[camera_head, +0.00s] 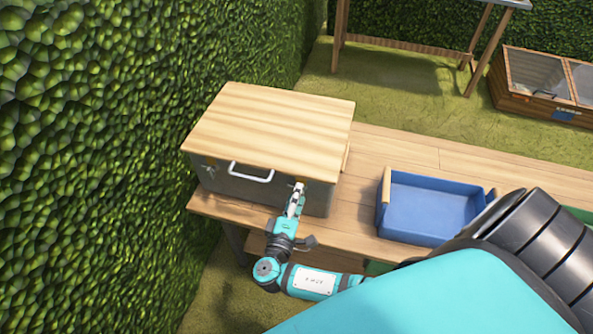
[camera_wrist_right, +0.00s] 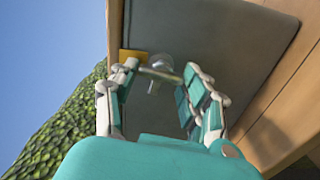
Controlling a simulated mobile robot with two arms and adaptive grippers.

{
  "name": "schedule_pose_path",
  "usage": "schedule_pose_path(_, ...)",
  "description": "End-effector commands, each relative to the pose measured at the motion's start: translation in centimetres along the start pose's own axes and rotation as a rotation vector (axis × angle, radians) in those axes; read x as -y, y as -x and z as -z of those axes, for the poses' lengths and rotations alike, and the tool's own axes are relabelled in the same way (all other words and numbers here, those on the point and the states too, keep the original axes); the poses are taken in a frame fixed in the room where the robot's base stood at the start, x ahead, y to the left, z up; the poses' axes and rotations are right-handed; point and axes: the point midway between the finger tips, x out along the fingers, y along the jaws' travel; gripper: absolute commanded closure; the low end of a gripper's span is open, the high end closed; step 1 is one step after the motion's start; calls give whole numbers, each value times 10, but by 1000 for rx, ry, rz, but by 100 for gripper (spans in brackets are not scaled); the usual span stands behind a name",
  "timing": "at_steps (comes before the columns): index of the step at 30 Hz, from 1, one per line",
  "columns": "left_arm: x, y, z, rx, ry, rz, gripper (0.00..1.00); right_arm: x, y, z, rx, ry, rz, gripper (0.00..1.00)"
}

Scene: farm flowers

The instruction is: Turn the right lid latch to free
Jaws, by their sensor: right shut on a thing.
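A grey box (camera_head: 262,190) with a pale wooden lid (camera_head: 270,125) stands on the wooden bench. The lid is down on the box. My right gripper (camera_head: 297,190) reaches the box front near its right end, just under the lid edge. In the right wrist view the right lid latch (camera_wrist_right: 158,74), a small silver piece with a crossbar, sits between the fingertips beside a yellow plate (camera_wrist_right: 131,55). The fingers are shut on the latch, one at each side of it. The left latch (camera_head: 210,168) shows at the box's left end. My left gripper is out of view.
A white handle (camera_head: 250,173) sticks out of the box front, left of my right gripper. A blue crate (camera_head: 428,207) stands right of the box on the bench (camera_head: 362,165). A green hedge (camera_head: 90,150) rises close on the left.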

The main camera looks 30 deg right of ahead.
Motion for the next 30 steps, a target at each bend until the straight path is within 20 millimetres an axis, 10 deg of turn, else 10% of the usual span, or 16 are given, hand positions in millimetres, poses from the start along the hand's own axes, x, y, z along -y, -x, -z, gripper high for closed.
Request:
schedule_pose_path(25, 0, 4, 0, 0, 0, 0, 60, 2, 1, 0, -2, 138, 3, 85)
schedule_pose_path(26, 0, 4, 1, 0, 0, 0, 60, 2, 1, 0, -2, 138, 3, 51)
schedule_pose_path(30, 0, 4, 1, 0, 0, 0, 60, 2, 1, 0, -2, 137, 2, 32)
